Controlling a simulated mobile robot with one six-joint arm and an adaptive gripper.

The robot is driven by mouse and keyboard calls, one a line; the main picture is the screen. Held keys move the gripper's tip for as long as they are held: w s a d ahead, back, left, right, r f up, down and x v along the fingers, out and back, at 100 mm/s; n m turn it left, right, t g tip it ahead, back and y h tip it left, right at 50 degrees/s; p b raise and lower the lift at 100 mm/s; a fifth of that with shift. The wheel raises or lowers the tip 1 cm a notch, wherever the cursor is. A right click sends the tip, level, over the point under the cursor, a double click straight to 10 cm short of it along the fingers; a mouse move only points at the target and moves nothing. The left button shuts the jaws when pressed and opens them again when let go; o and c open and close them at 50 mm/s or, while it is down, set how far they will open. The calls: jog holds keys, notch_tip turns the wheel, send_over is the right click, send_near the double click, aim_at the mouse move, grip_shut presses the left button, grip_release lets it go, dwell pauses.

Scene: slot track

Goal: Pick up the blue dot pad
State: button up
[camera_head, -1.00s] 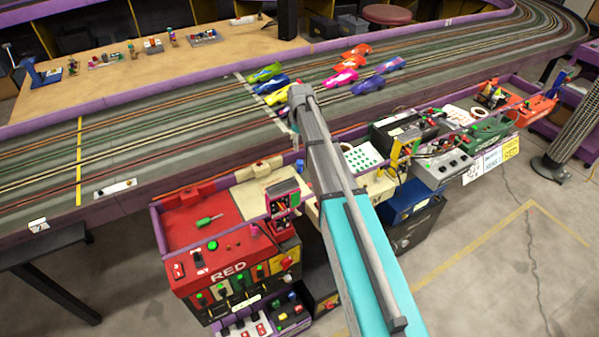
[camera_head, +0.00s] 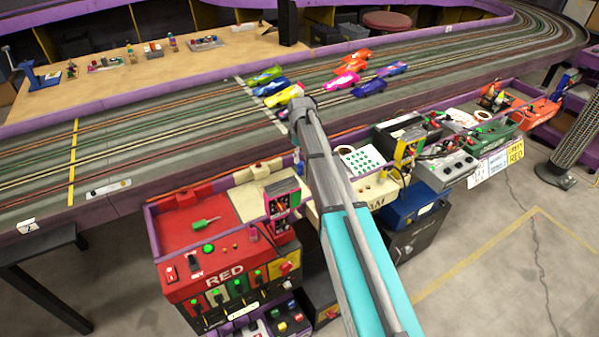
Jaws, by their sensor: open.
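A white pad with rows of green dots (camera_head: 360,161) lies on the cream section of the control bench, just right of my arm. Its left edge is close to or partly behind the arm. I cannot make out a pad with blue dots. My arm reaches from the bottom right up over the bench, its far end over the near edge of the track. My gripper does not show; the arm hides what is below its far end.
Toy cars (camera_head: 369,87) stand on the slot track (camera_head: 190,140) beyond the bench. The red console (camera_head: 205,235) is left of my arm. A roll of tape (camera_head: 484,115) and grey control boxes (camera_head: 448,168) lie to the right. A heater-like column (camera_head: 578,135) stands at far right.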

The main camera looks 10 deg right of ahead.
aim_at(300, 163)
jog(key=shift+f, duration=0.1)
jog(key=shift+a+f+b, duration=0.1)
jog(key=shift+f+b, duration=2.45)
jog(key=shift+b, duration=0.05)
grip_shut()
